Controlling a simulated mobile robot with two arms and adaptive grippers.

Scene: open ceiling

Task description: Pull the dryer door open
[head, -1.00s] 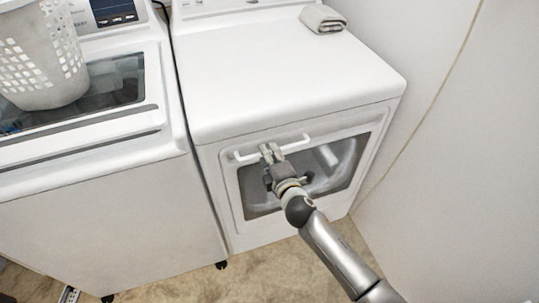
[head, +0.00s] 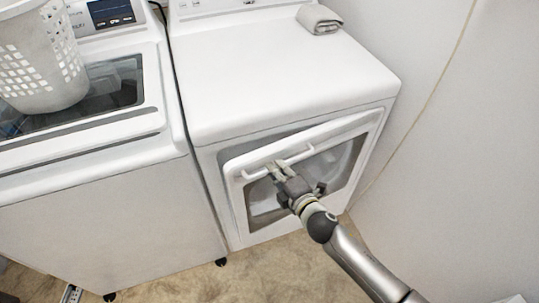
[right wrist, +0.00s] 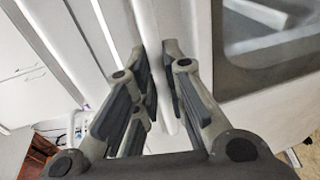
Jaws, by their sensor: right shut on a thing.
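The dryer (head: 285,75) is the white machine in the middle of the head view. Its door (head: 355,128) stands ajar, with the left side swung out from the body and the right side close to it. A white bar handle (head: 299,155) runs along the top of the door. My right gripper (head: 275,170) is shut on the handle near its left part. In the right wrist view the fingers (right wrist: 168,85) close around the white bar. My left gripper is not in view.
A white washer (head: 95,205) stands close on the left, with a white laundry basket (head: 42,65) on top. A wall (head: 465,165) is close on the right. Floor (head: 255,275) in front is clear.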

